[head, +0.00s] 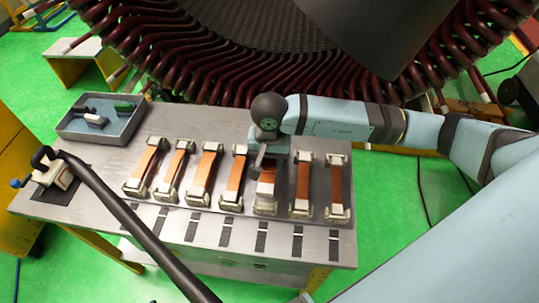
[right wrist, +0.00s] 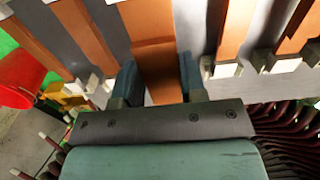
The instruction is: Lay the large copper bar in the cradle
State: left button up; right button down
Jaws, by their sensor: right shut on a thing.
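A row of copper bars lies on the table, each with pale end blocks. My right gripper (head: 263,160) is above the row, right of its middle. In the right wrist view its fingers (right wrist: 158,85) are shut on the sides of a wide copper bar (right wrist: 158,66). Part of that copper bar (head: 266,189) shows below the gripper in the head view, near a pale cradle block (head: 264,209). The gripper hides the far part of it. I cannot tell whether the bar touches the cradle. My left gripper is not in view.
Copper bars flank the gripper closely, on the left (head: 236,173) and right (head: 303,180). A grey tray (head: 72,127) with small parts stands at the table's back left. A large ring of dark red coils (head: 190,75) rises behind. A dark rod (head: 130,217) crosses the front left.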

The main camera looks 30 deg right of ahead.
aim_at(270, 170)
notch_tip(270, 170, down, 2)
jog(key=shift+b, duration=0.8)
notch_tip(270, 170, down, 3)
jog(key=b, duration=0.3)
jog(key=c, duration=0.6)
grip_release()
notch_tip(270, 170, up, 14)
jog(key=shift+f+b, duration=0.1)
jog(key=shift+b, duration=0.5)
jog(key=shift+s, duration=0.15)
